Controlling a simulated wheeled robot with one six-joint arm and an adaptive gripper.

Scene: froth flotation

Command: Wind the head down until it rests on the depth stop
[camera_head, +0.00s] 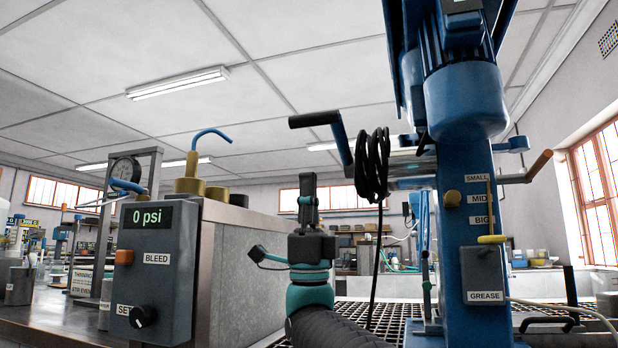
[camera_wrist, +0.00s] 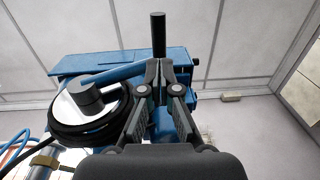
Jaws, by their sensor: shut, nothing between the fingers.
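The blue flotation machine (camera_head: 475,200) stands right of centre, with its motor head (camera_head: 465,95) high on the column. A crank with a black grip (camera_head: 315,119) and a blue arm (camera_head: 341,138) sticks out to the left. My gripper (camera_head: 308,182) is shut and empty, pointing up below the crank grip. In the wrist view my fingertips (camera_wrist: 158,68) are together, with the black grip (camera_wrist: 158,35) just beyond them; I cannot tell whether they touch. A yellow knob (camera_head: 452,198) sits beside the MID label (camera_head: 478,199). I cannot surely pick out the depth stop.
A coil of black cable (camera_head: 371,165) hangs close right of my gripper. A grey box reading 0 psi (camera_head: 150,270) and a metal cabinet (camera_head: 240,265) stand at left. A black grating (camera_head: 385,318) lies below.

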